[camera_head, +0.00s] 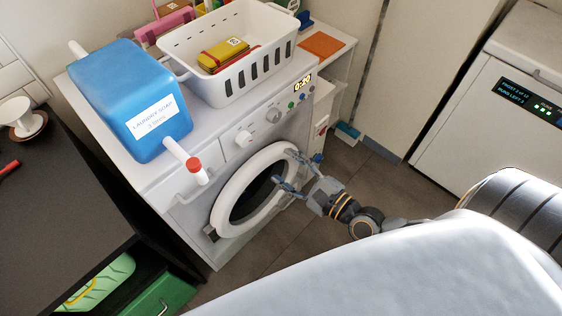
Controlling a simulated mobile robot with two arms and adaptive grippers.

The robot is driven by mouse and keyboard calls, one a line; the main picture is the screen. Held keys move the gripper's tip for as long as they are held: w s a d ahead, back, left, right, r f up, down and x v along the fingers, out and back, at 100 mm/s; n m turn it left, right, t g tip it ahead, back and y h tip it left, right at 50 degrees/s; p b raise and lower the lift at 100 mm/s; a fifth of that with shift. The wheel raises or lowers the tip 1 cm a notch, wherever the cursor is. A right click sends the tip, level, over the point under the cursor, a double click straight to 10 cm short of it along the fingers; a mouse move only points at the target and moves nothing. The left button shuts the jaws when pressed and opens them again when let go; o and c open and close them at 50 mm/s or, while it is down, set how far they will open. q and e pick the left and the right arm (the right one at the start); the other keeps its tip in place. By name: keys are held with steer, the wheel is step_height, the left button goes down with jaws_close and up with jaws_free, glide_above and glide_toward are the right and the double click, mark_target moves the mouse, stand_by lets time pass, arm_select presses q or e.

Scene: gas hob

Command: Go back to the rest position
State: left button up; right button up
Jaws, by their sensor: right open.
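My right gripper (284,168) is open, in front of the washing machine (228,155). Its spread fingers with blue pads point left at the right rim of the round white door (229,190). The fingers overlap the rim in the picture; I cannot tell whether they touch it. Nothing shows between them. My right arm comes in from the lower right. My left gripper is not in view.
A blue soap container (125,85) and a white basket (262,88) stand on the machine. A dark table (60,215) is at the left, with a green drawer (165,294) below. A white appliance (480,140) stands at the right. Grey floor (385,178) lies clear between.

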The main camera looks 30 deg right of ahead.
stand_by(0.4)
steer(key=s+d+f+n+g+h+p, duration=0.15)
steer(key=f+n, duration=0.25)
steer(key=f, duration=0.5)
steer(key=s+d+f+n+g+h, duration=0.25)
steer(key=f+n, duration=0.25)
steer(key=f, duration=0.5)
steer(key=s+d+f+n+g+h+p, duration=0.1)
steer(key=s+d+f+n+g, duration=0.25)
steer(key=f, duration=0.55)
steer(key=s+a+f+n+g, duration=0.1)
steer(key=s+f+n, duration=0.3)
steer(key=s, duration=0.4)
steer(key=s+a+f+n+g+h+p, duration=0.1)
steer(key=s+f+n+g, duration=0.3)
steer(key=s+f, duration=0.2)
steer(key=s+a+f+n+g, duration=0.2)
steer(key=s+f+n, duration=0.2)
steer(key=s, duration=0.6)
steer(key=shift+s+f+g+h, duration=0.3)
steer(key=shift+s+f+g, duration=0.05)
steer(key=shift+f, duration=0.6)
steer(key=shift+c, duration=0.5)
